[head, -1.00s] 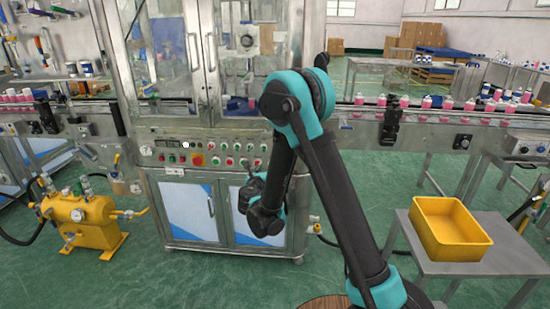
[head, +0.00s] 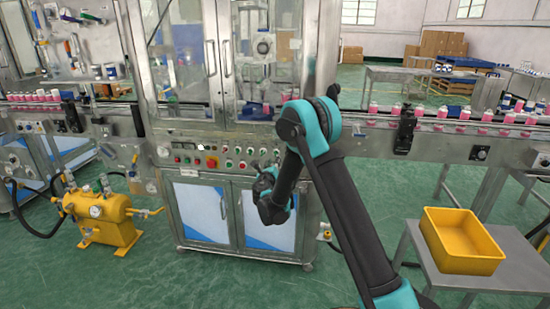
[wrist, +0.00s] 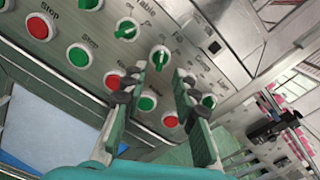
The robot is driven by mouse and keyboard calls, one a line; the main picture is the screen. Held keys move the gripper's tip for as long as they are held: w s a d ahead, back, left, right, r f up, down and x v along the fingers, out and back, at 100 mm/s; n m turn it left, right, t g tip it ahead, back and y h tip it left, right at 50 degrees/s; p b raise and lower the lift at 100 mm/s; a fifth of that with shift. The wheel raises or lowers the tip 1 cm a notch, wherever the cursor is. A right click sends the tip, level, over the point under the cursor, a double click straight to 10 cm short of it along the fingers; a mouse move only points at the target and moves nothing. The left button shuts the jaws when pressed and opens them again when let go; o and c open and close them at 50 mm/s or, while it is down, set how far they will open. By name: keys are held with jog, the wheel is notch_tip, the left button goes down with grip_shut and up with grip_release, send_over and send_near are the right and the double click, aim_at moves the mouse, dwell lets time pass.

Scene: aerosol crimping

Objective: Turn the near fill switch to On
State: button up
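The control panel (head: 215,156) is on the front of the steel machine, with rows of green and red controls. The wrist view shows it close and tilted, with green rotary switches: one upper (wrist: 127,29) under a label ending in "able", one in the middle (wrist: 160,57), and one to the right (wrist: 209,101). I cannot read which label marks the near fill switch. My gripper (wrist: 160,78) is open and empty, its fingers apart, with the middle switch just beyond and between the tips. In the head view my gripper (head: 265,180) is at the panel's lower right; its fingers are unclear.
Red buttons (wrist: 40,27) and green buttons (wrist: 79,56) sit close around the switches. A conveyor (head: 455,142) with pink-and-white cans runs right of the machine. A yellow bin (head: 462,240) stands on a table at right. A yellow tank (head: 100,217) is on the floor at left.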

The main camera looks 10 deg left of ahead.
jog(key=shift+w, duration=2.7)
jog(key=shift+d, duration=0.1)
jog(key=shift+c, duration=0.3)
grip_shut()
